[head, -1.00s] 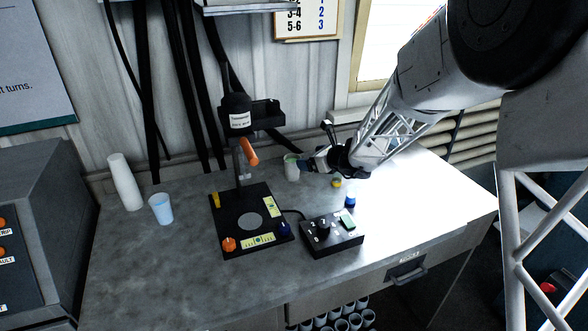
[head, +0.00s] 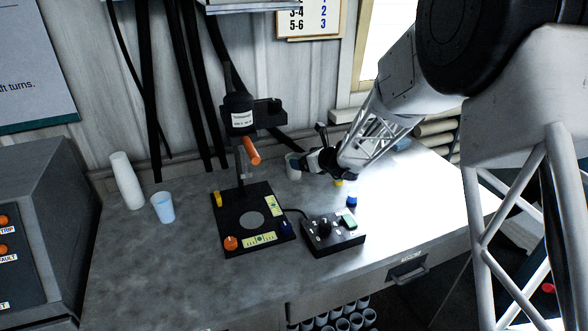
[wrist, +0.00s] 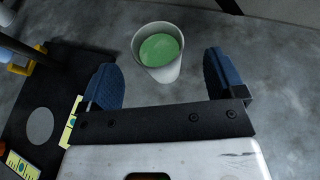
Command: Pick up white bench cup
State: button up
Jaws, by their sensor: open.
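A white cup with green contents (wrist: 168,72) stands upright on the bench, ahead of and between the fingertips of my gripper (wrist: 160,77) in the wrist view. The blue finger pads are apart with nothing held, and no contact with the cup shows. In the head view this cup (head: 292,168) is at the back of the bench, just left of my gripper (head: 304,164), which partly covers it. Another pale cup, bluish inside (head: 163,209), stands at the left of the bench, beside a tall white cup stack (head: 126,182).
The disperser stand, with its black base (head: 237,236) and column, stands left of my gripper. A black control box (head: 333,236) sits in front. Small blue (head: 351,201) and yellow (head: 338,183) items lie near my gripper. The bench's right side is clear.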

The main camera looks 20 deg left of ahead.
aim_at(289, 157)
jog(key=shift+a+f, duration=0.1)
jog(key=shift+a, duration=0.05)
jog(key=shift+x, duration=2.6)
jog(key=shift+s+a, duration=0.1)
jog(key=shift+s, duration=0.05)
jog(key=shift+c, duration=0.5)
jog(key=c, duration=1)
